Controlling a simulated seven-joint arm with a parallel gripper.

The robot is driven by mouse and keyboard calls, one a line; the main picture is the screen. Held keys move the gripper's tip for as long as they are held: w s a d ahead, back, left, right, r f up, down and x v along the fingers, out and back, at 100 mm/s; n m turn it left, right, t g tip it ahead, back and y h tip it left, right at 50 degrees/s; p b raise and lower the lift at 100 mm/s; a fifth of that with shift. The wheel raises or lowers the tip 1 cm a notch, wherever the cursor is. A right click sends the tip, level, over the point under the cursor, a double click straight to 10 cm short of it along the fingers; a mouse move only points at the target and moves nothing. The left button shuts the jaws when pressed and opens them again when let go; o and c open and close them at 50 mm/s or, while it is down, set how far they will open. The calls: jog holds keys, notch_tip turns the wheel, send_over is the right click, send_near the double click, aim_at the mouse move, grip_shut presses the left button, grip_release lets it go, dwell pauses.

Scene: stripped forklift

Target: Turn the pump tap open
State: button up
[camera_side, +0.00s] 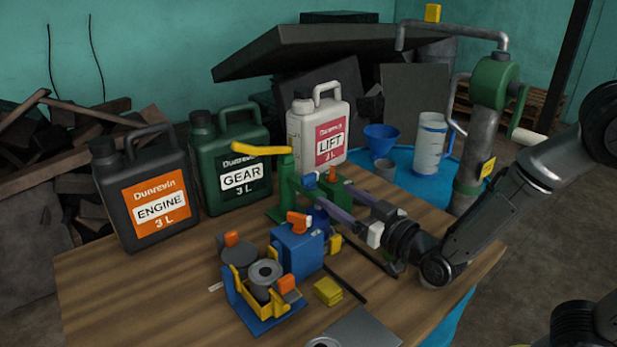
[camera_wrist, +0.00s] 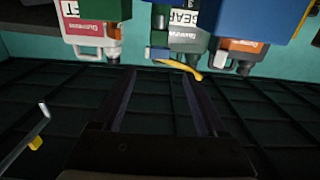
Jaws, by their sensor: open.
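A yellow lever (camera_side: 262,150) sticks out sideways from the top of a green post (camera_side: 286,172) at the back of the wooden table. I cannot tell for sure whether this is the pump's tap. The lever also shows in the wrist view (camera_wrist: 178,67), just beyond my fingertips. My gripper (camera_side: 311,183) is open, its long fingers reaching left toward the green post. In the wrist view the gap between the fingers (camera_wrist: 160,76) looks empty. Contact with the post or lever cannot be told. A green block with an orange cap (camera_side: 332,174) is partly hidden by the fingers.
A blue box with an orange top piece (camera_side: 299,247) and a blue tray (camera_side: 262,325) stand in front. Black (camera_side: 143,187), green (camera_side: 231,160) and white (camera_side: 318,128) jugs stand behind. A tall green-headed hand pump (camera_side: 493,83) stands at right. The table's front left is clear.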

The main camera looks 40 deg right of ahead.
aim_at(309, 179)
jog(key=w, duration=1)
jog(key=shift+w, duration=0.25)
jog(key=shift+c, duration=0.3)
jog(key=shift+a, duration=0.1)
grip_shut()
